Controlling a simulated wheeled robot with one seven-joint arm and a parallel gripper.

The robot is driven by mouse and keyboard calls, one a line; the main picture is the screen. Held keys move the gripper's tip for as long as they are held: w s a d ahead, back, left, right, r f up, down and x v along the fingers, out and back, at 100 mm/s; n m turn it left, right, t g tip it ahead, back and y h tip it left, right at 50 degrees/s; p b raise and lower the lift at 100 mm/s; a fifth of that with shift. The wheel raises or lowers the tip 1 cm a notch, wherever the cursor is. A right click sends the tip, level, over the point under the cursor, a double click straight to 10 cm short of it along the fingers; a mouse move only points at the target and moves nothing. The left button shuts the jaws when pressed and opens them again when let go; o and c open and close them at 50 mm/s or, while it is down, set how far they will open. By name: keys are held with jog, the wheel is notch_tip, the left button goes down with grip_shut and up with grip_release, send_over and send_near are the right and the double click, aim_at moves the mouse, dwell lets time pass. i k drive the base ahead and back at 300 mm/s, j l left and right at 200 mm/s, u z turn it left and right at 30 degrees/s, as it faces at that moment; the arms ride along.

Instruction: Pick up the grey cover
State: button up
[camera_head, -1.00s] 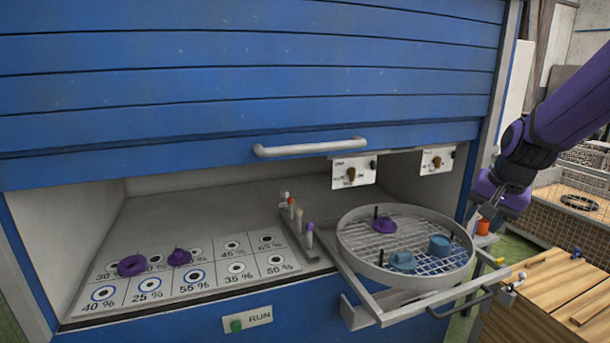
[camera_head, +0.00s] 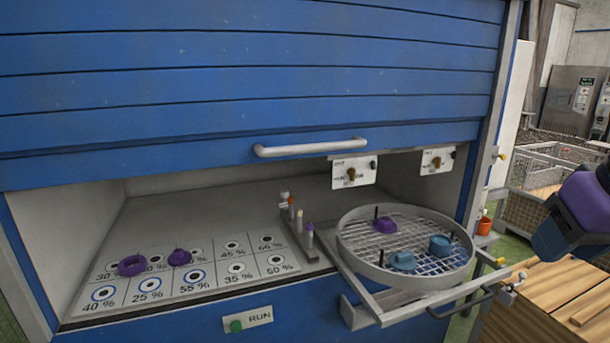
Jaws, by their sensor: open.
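I cannot make out a separate grey cover for certain in the head view. A round grey-rimmed tray with a mesh floor (camera_head: 352,252) stands on the pull-out rails at the right of the blue cabinet, and it is open on top. A purple piece (camera_head: 384,225) and two blue pieces (camera_head: 403,261) (camera_head: 439,244) sit on its mesh. Only a dark and purple part of my arm shows at the right edge, above the wooden top. My gripper's fingers are not in view.
A blue shutter (camera_head: 250,80) with a grey handle (camera_head: 310,147) hangs over the cabinet opening. Two purple rings (camera_head: 131,266) (camera_head: 179,257) lie on the percent-marked board (camera_head: 215,290). A wooden top (camera_head: 535,305) and a wire crate (camera_head: 545,165) stand at the right.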

aim_at(404, 261)
jog(key=i+l, duration=0.75)
jog(key=i, duration=0.15)
jog(key=j+u, duration=0.05)
